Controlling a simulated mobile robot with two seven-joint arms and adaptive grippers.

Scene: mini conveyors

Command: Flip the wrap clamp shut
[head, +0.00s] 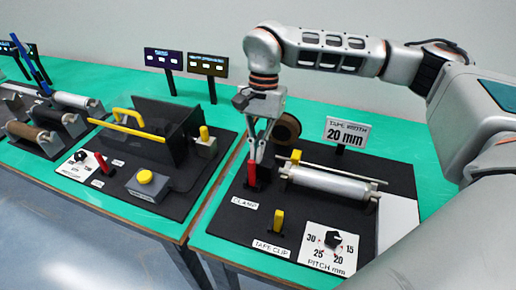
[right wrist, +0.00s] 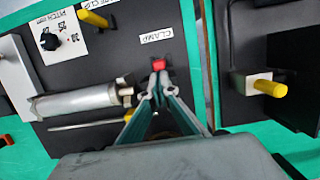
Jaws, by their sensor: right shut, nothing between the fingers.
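The red clamp lever (head: 252,174) stands roughly upright on the right-hand black panel, just behind the CLAMP label (head: 244,203). My right gripper (head: 257,157) points down, its fingers together and empty, right at the top of the lever. In the right wrist view the red lever end (right wrist: 158,64) shows just beyond the fingertips (right wrist: 159,77). I cannot tell whether they touch it. The grey wrapped tube (head: 328,181) lies to the right of the lever and also shows in the wrist view (right wrist: 78,101). My left gripper is not in view.
A brown tape roll (head: 286,129) stands behind the tube. A yellow tape clip lever (head: 278,220) and a pitch dial (head: 333,239) are at the panel's front. A tape width sign (head: 346,132) stands behind. The left station has a yellow-handled guard (head: 140,122).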

